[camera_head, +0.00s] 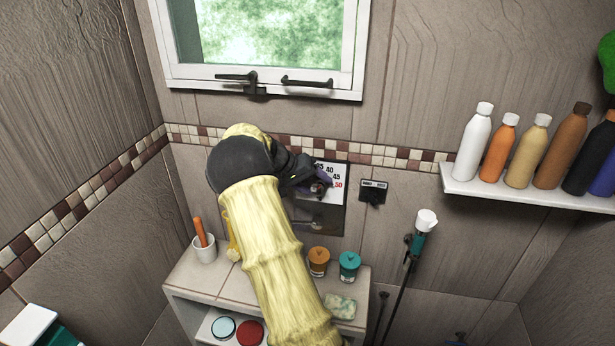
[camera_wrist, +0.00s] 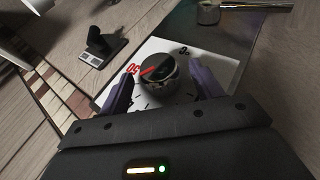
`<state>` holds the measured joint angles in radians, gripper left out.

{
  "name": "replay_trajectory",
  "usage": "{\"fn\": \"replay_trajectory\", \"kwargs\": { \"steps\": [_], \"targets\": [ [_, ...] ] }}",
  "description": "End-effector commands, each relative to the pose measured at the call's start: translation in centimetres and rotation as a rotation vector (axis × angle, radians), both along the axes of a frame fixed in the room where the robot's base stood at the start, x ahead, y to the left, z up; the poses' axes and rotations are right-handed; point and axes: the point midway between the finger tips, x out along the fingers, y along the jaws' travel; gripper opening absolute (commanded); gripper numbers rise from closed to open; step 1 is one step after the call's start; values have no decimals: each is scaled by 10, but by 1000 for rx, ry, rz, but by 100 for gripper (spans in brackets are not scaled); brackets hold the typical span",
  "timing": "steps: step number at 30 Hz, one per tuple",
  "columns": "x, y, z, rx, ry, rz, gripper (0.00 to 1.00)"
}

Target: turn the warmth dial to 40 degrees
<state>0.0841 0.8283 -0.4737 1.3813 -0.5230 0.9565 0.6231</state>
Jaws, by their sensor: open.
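The warmth dial is a dark round knob on a white plate in the wrist view (camera_wrist: 158,80). A red line on the knob lies on the side of the red 50 printed on the plate. In the head view the plate (camera_head: 336,170) shows 35, 40, 45 and a red 50, with its left part hidden by my gripper. My gripper (camera_wrist: 161,71) is open, its two purple fingers on either side of the knob. I cannot tell whether they touch it. In the head view my gripper (camera_head: 318,184) is at the plate, and the knob is mostly hidden.
A small dark switch plate (camera_head: 373,191) is right of the dial. Below stands a cabinet (camera_head: 186,278) with a cup (camera_head: 204,249), an orange jar (camera_head: 318,262) and a teal jar (camera_head: 349,266). A hand shower (camera_head: 420,232) hangs at right, below a bottle shelf (camera_head: 530,193).

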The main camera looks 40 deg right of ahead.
Motion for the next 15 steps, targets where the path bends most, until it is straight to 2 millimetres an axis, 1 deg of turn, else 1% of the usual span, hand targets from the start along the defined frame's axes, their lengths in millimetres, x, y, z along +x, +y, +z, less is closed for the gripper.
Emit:
{"fn": "replay_trajectory", "kwargs": {
  "steps": [5,8,15],
  "targets": [
    [3,9,8,-1,-3,1,65],
    [7,20,19,-1,-5,3,65],
    [16,51,53,-1,-5,3,65]
  ]
}}
